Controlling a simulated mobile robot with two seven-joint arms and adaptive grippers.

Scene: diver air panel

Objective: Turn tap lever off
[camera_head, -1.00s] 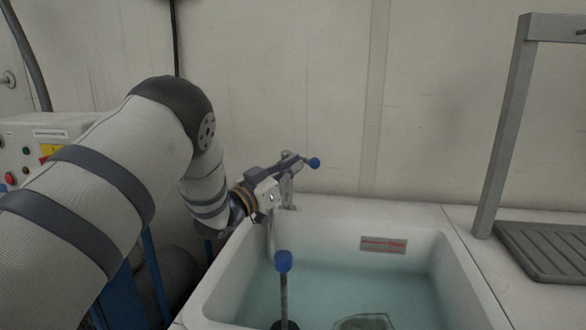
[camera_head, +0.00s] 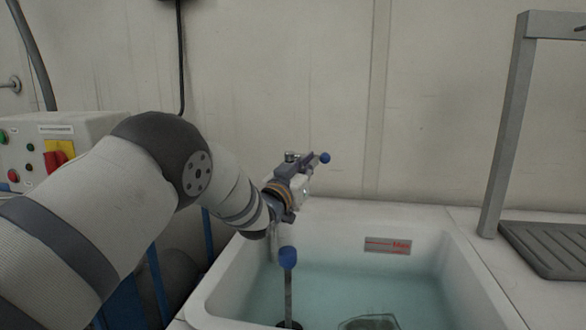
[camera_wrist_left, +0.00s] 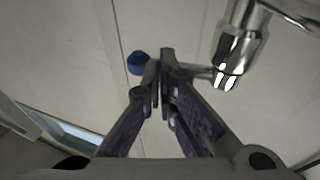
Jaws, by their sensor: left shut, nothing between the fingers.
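The chrome tap stands at the back left of the sink, mostly hidden behind my left gripper in the head view. Its lever ends in a blue knob (camera_head: 325,157). In the left wrist view the chrome tap body (camera_wrist_left: 236,45) is at upper right, and its thin lever runs left behind my fingers to the blue knob (camera_wrist_left: 137,63). My left gripper (camera_head: 308,162) is at the lever, its fingers pointing up and right. In the wrist view its fingertips (camera_wrist_left: 163,62) are together, empty, crossing in front of the lever; I cannot tell whether they touch it. My right gripper is not in view.
The white sink (camera_head: 455,255) holds water and a post with a blue top (camera_head: 288,258) near its left side. A control box (camera_head: 95,128) stands at left. A grey frame (camera_head: 505,130) and ribbed mat (camera_head: 555,250) are at right. The wall is close behind.

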